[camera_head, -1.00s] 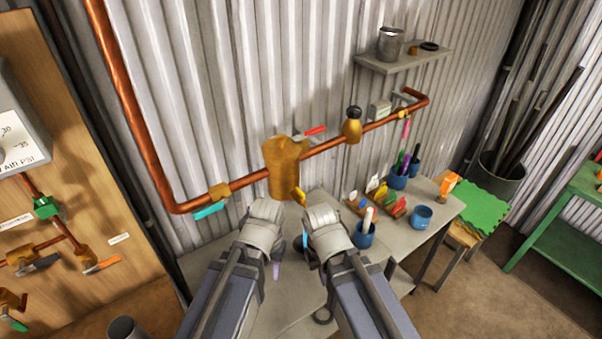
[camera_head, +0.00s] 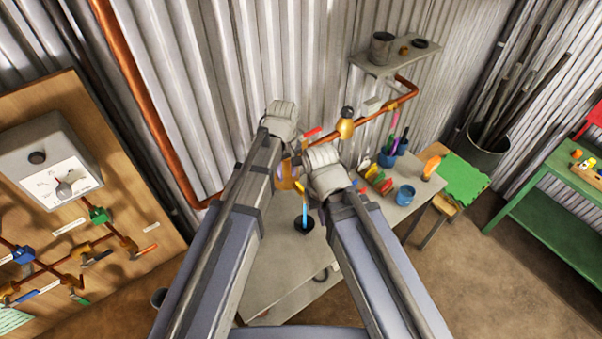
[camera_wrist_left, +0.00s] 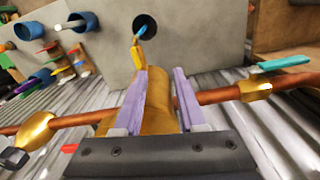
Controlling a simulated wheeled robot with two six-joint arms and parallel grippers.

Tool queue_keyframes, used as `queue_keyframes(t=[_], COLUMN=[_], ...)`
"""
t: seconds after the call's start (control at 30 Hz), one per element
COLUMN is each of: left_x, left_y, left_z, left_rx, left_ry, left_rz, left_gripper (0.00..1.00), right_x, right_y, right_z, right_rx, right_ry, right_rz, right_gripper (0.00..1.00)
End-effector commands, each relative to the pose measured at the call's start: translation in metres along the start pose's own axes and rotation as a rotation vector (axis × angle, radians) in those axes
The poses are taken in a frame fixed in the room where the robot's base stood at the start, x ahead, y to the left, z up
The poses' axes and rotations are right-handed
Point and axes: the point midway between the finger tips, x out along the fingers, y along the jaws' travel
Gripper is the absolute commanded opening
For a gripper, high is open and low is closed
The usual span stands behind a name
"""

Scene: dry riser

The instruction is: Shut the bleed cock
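A brass cylinder (camera_head: 287,175) sits on the copper wall pipe, mostly hidden behind my grippers in the head view. In the left wrist view the cylinder (camera_wrist_left: 158,98) shows between and beyond my left fingers, with a small yellow lever (camera_wrist_left: 138,58) at its end. A cock with a cyan lever (camera_wrist_left: 284,63) is on the pipe to the right; a red lever (camera_wrist_left: 68,148) is at lower left. I cannot tell which is the bleed cock. My left gripper (camera_wrist_left: 160,73) is open; contact is unclear. My right gripper (camera_head: 322,160) is beside the cylinder, its fingers hidden.
A shelf (camera_head: 395,62) is on the corrugated wall. A gauge board (camera_head: 115,180) stands at left. My two arms are close together.

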Motion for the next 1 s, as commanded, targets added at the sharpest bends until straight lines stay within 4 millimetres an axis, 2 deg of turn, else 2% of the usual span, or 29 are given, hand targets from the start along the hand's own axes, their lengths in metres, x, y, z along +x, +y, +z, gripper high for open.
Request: queue_keyframes(t=[0.03,0.1,0.23,0.57,0.77,1.0], left_x=[0.0,0.0,0.0,0.007,0.025,0.056], left_y=[0.018,0.033,0.046,0.046,0.045,0.045], left_z=[-0.003,-0.001,0.002,0.003,0.004,0.004], left_rx=[-0.035,-0.085,-0.136,-0.146,-0.145,-0.145], left_ry=[-0.004,-0.008,-0.012,-0.012,-0.012,-0.012], left_rz=[-0.003,-0.007,-0.011,-0.011,-0.011,-0.011], left_gripper=[0.4,0.4,0.4,0.4,0.4,0.4], right_x=[0.0,0.0,0.0,0.006,0.024,0.056], right_y=[0.0,0.0,0.0,-0.001,-0.002,-0.004], right_z=[0.0,0.0,0.0,0.0,-0.002,-0.004], right_rx=[0.0,0.0,0.0,-0.002,-0.011,-0.03], right_ry=[0.0,0.0,0.0,0.0,0.001,0.002], right_rz=[0.0,0.0,0.0,0.0,0.001,0.003], right_gripper=[0.0,0.0,0.0,0.0,0.0,0.0])
